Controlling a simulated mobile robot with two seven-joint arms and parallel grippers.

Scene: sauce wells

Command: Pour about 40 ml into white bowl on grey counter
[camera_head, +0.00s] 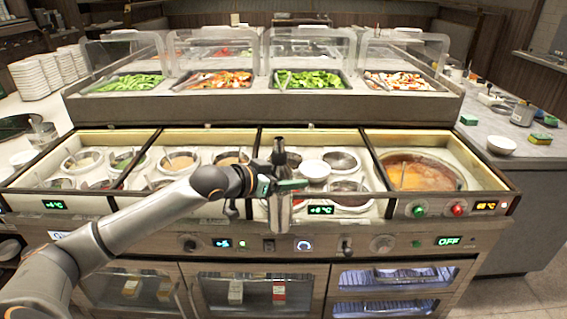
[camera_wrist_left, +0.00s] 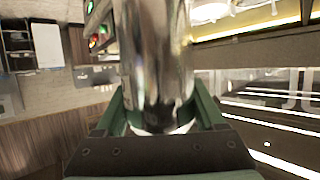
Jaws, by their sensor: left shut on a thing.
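My left gripper (camera_head: 278,187) is shut on a shiny metal bottle (camera_head: 279,212) and holds it about upright in front of the sauce wells. The bottle has a narrow dark top. In the left wrist view the bottle (camera_wrist_left: 158,60) stands between the two green fingers (camera_wrist_left: 160,118). Its contents are hidden. The white bowl (camera_head: 501,145) sits on the grey counter (camera_head: 520,160) at the right, well apart from the bottle. The inside of the bowl is too small to read. My right gripper is not in view.
Behind the bottle is a station with several sauce wells (camera_head: 180,161) and an orange-red soup pot (camera_head: 415,172) at its right. Glass guards (camera_head: 315,48) cover food trays at the back. A green-and-yellow sponge (camera_head: 540,138) and a jar (camera_head: 522,114) stand near the bowl.

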